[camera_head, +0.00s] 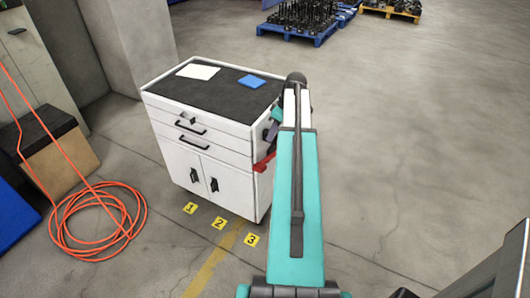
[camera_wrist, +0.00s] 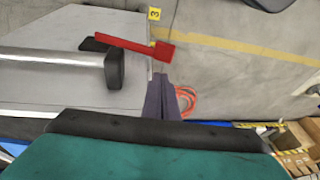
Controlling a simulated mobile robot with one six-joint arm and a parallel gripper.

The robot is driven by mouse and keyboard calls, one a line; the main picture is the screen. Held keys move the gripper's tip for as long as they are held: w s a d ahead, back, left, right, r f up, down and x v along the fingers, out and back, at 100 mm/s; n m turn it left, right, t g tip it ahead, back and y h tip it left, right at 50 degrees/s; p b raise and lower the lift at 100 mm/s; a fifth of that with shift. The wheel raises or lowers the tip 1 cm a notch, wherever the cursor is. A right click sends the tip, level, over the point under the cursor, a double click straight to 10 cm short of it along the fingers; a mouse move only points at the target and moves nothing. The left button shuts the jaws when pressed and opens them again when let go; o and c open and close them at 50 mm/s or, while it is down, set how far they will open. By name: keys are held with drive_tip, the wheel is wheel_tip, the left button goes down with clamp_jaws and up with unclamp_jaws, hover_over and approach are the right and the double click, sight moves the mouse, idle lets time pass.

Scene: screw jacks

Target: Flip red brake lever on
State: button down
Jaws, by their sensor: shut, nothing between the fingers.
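The red brake lever (camera_head: 264,162) sticks out from the right side of the white tool cabinet (camera_head: 222,122). In the wrist view the lever (camera_wrist: 135,45) runs from a dark mount to a broad red end. My gripper (camera_wrist: 165,85) is shut and empty. Its fingertips show just below the lever's red end in that view; I cannot tell if they touch it. In the head view my teal arm hides most of the cabinet's right side, and only a small dark part of my gripper (camera_head: 271,131) shows above the lever.
A silver bar handle (camera_wrist: 50,65) with a black end is beside the lever. White and blue pads (camera_head: 251,81) lie on the cabinet top. Yellow floor markers (camera_head: 219,223) lie in front. An orange hose (camera_head: 98,225) is coiled at left. Floor on the right is clear.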

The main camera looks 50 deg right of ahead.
drive_tip(key=shift+f, duration=0.15)
drive_tip(key=p, duration=0.3)
approach(260, 166)
drive_tip(key=shift+w+d+f, duration=0.2)
drive_tip(key=shift+w+f, duration=0.6)
drive_tip(key=shift+w, duration=0.25)
drive_tip(key=shift+s+a+f+p, duration=0.1)
drive_tip(key=shift+a+f+p, duration=0.15)
drive_tip(key=shift+f, duration=0.4)
drive_tip(key=shift+a+f+p, duration=0.1)
drive_tip(key=shift+a+f, duration=0.1)
drive_tip(key=shift+f, duration=0.45)
drive_tip(key=shift+s+a+f+p, duration=0.1)
drive_tip(key=shift+a+f+p, duration=0.15)
drive_tip(key=shift+f, duration=0.4)
drive_tip(key=shift+s+f, duration=0.1)
drive_tip(key=shift+f, duration=0.05)
